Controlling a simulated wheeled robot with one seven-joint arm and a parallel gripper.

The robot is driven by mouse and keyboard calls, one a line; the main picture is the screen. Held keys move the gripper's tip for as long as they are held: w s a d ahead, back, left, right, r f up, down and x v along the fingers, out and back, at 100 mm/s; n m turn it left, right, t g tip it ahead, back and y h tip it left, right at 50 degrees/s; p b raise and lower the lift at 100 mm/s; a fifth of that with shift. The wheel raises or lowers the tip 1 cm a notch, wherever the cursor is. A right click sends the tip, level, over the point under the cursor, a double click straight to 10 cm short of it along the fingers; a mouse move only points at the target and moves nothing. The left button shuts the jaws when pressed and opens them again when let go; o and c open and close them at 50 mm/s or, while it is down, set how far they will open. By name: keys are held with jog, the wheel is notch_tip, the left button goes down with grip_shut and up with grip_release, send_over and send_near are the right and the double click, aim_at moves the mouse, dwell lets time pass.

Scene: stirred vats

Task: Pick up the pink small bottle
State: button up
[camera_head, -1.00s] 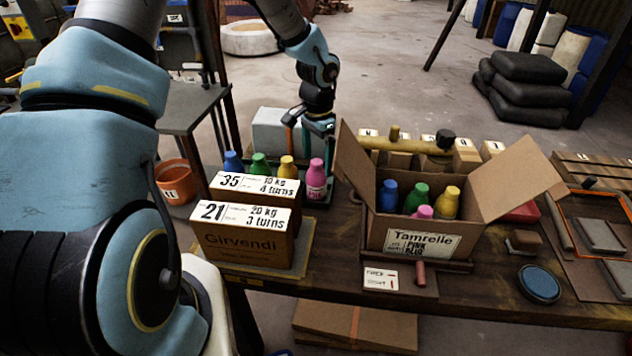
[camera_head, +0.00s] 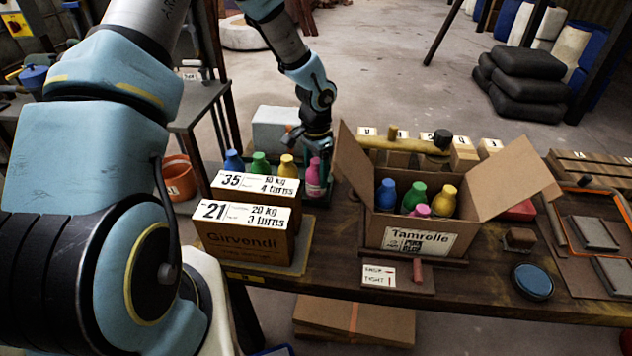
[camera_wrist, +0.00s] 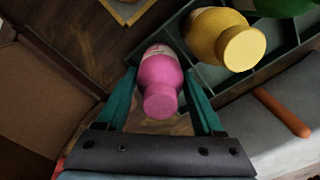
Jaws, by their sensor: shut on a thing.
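The pink small bottle (camera_head: 314,178) stands upright at the right end of a row of bottles, behind the block labelled 35. My gripper (camera_head: 316,148) reaches down over it from behind. In the wrist view the pink bottle (camera_wrist: 159,72) is between the two green fingers of my gripper (camera_wrist: 161,76), which are shut on it. Its label is partly hidden in both views. Whether its base still touches the rack is hard to tell. A second pink bottle (camera_head: 421,210) sits in the open cardboard box, mostly hidden by the front wall.
A yellow bottle (camera_head: 287,167) stands close left of the pink one, with green and blue beyond, in a divided rack (camera_wrist: 196,84). The Tamrelle box (camera_head: 374,240) stands to the right. A pale block (camera_head: 272,128) is behind the row.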

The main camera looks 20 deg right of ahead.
grip_shut()
dwell(0.4)
